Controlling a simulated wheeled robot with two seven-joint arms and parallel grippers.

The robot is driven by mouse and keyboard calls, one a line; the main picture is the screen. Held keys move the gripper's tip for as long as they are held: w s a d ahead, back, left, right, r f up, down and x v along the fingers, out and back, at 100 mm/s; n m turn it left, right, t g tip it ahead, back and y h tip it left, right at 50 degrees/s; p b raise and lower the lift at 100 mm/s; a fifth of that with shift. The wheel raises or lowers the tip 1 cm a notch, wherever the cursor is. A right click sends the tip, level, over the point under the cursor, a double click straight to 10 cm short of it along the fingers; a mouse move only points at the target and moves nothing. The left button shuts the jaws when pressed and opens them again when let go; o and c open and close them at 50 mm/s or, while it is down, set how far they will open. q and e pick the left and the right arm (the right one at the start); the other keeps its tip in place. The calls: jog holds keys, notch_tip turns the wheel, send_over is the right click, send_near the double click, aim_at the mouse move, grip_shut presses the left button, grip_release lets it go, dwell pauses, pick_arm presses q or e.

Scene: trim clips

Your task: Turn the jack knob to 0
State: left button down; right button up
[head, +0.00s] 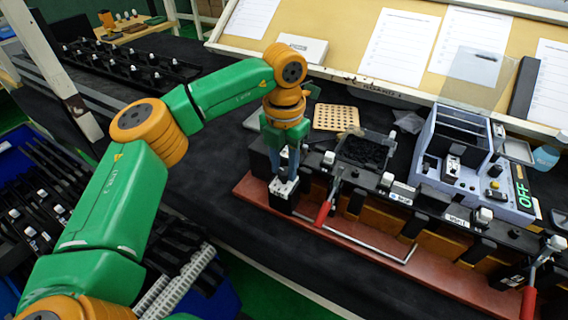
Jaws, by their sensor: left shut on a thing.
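My left gripper (285,176) points down at the left end of the long clip fixture (265,200). It is shut on a small white-topped piece on a black block (283,203) there. The jaws hide part of this piece, and I cannot tell for certain that it is the jack knob. No scale or 0 mark can be read there. My right gripper is not in view.
Red-handled levers (323,213) stand on the fixture. A tray of black parts (365,150) is behind it. A grey-blue device (470,160) at the right shows OFF in green. A bin of black parts (40,180) is at the left. Dark cloth between is clear.

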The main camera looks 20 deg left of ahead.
pick_arm(q)
jog(key=m, duration=0.3)
jog(key=shift+r+p, duration=0.1)
jog(key=shift+p, duration=0.25)
jog(key=m, duration=0.4)
jog(key=m+p, duration=0.1)
jog(key=m, duration=0.2)
jog(key=shift+m, duration=2.2)
jog(key=c, duration=0.5)
grip_release()
jog(key=shift+c, duration=0.2)
